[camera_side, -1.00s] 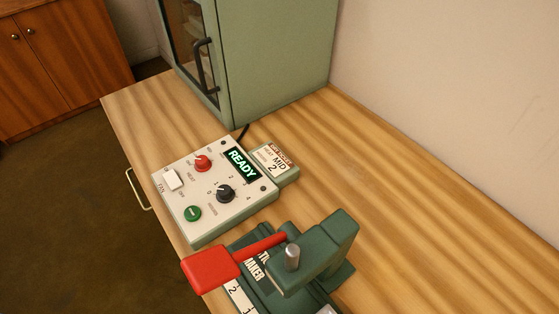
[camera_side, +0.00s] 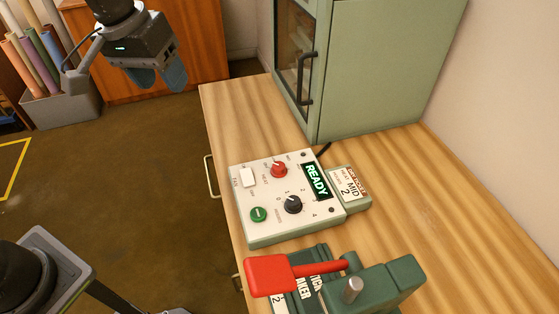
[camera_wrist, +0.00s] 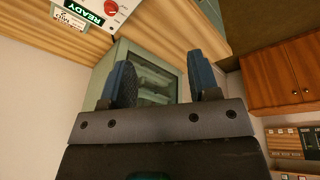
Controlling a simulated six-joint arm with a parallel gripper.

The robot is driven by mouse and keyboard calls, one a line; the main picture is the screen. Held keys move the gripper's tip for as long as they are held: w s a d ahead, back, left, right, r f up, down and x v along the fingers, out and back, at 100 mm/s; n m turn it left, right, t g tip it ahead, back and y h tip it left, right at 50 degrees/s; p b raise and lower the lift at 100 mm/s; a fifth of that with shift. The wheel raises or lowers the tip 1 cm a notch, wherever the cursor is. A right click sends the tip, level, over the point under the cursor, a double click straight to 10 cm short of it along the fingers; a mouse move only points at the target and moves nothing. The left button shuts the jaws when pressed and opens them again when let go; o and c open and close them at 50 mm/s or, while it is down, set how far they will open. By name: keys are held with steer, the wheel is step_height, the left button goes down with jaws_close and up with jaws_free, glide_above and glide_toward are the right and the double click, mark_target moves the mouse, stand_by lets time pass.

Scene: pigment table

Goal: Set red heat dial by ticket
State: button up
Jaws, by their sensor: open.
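The red heat dial (camera_side: 279,170) sits on the top face of the white control panel (camera_side: 241,209), which stands on the wooden table. It also shows at the top of the wrist view (camera_wrist: 111,7). The ticket (camera_side: 350,187) stands beside the panel's right edge and reads MID and 2. A lit display (camera_side: 317,181) reads READY. My gripper (camera_side: 158,80) is open and empty, high up at the upper left and well away from the panel. In the wrist view its two blue fingers (camera_wrist: 164,80) are apart with nothing between them.
The panel also has a black dial (camera_side: 293,204), a green button (camera_side: 258,214) and a white switch (camera_side: 249,178). A green machine with a red lever (camera_side: 270,275) stands in front. A green cabinet (camera_side: 385,70) stands behind. The table's right side is clear.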

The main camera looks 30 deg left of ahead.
steer(key=w+d+f+n+g, duration=0.15)
steer(key=w+d+f, duration=0.25)
steer(key=w+d, duration=0.4)
steer(key=g, duration=0.1)
glide_toward(278, 166)
steer(key=f, duration=0.9)
steer(key=shift+w+d, duration=0.2)
steer(key=shift+d, duration=0.15)
steer(key=shift+c, duration=0.3)
steer(key=c, duration=0.9)
